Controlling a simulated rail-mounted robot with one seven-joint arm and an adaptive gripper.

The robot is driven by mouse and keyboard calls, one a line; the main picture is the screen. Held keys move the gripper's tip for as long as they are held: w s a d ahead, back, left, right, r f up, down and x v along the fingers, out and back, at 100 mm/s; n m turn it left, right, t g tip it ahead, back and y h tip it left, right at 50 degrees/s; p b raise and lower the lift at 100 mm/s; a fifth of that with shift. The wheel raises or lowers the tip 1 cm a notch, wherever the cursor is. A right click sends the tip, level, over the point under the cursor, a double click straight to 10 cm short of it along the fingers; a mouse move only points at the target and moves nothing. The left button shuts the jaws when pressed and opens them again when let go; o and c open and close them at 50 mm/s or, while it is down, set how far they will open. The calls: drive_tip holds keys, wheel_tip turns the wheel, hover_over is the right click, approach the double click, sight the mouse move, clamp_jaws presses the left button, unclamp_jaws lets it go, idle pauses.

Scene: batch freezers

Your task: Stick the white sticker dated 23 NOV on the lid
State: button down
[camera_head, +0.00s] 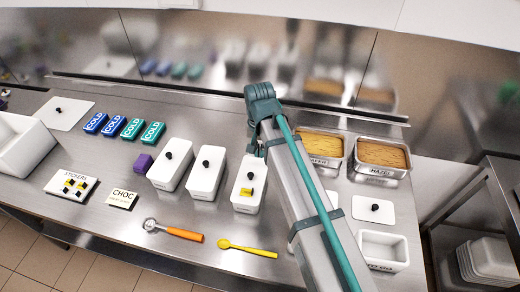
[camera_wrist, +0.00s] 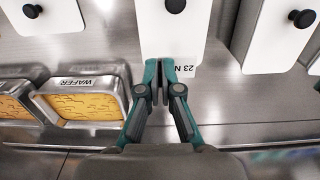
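My gripper (camera_wrist: 161,78) has its fingers close together at the far end of the third white tub. A white sticker (camera_wrist: 187,71) reading "23 N" shows at the fingertips in the wrist view; the fingers hide the rest of it, and it looks held between them. Beyond it is the white lid (camera_wrist: 172,38) with a black knob; the sticker overlaps the lid's near edge in that view, and I cannot tell whether they touch. In the head view this lid (camera_head: 246,178) carries a yellow sticker (camera_head: 246,192) in front of its knob.
Two more white lidded tubs (camera_head: 206,174) (camera_head: 170,164) stand to the left. A sticker card (camera_head: 72,185) and a CHOC card (camera_head: 121,198) lie farther left. WAFER (camera_head: 321,148) and HAZEL (camera_head: 382,158) pans stand right. A scoop (camera_head: 174,231) and yellow spoon (camera_head: 247,248) lie in front.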

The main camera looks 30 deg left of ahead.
sight(259, 167)
drive_tip(key=shift+f+b, duration=1.3)
drive_tip(key=shift+f, duration=1.45)
drive_tip(key=shift+f, duration=0.3)
drive_tip(key=c, duration=0.7)
unclamp_jaws()
drive_tip(key=shift+r, duration=0.1)
drive_tip(key=shift+r+p, duration=2.2)
drive_tip(key=shift+r, duration=1.25)
